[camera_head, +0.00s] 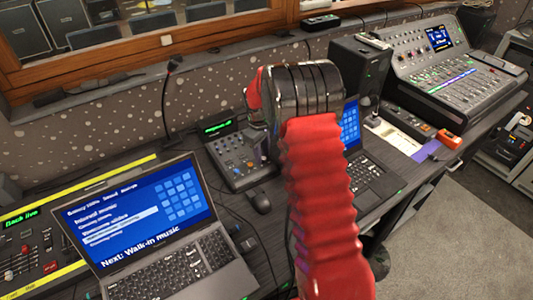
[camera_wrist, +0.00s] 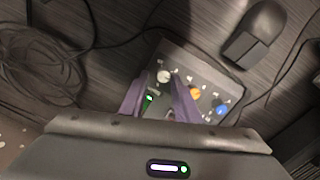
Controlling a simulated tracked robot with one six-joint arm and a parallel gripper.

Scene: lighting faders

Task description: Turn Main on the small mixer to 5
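The small mixer (camera_head: 236,158) stands on the desk behind the left laptop, with a green display at its back. In the wrist view its dark panel (camera_wrist: 208,77) shows a white knob (camera_wrist: 163,76), an orange knob (camera_wrist: 195,93) and a blue knob (camera_wrist: 221,110). The labels are too small to read, so I cannot tell which knob is Main. My gripper (camera_wrist: 158,84) is over the panel with its two purple fingers apart. The white knob shows between the fingertips; I cannot tell whether they touch it. My arm hides part of the mixer in the head view.
A mouse (camera_head: 258,200) lies in front of the mixer. The left laptop (camera_head: 142,218) is near, and another laptop (camera_head: 374,180) is partly behind my arm. A thin microphone (camera_head: 166,100) stands behind. Cables (camera_wrist: 75,45) lie beside the mixer. A large console (camera_head: 455,75) is at the right.

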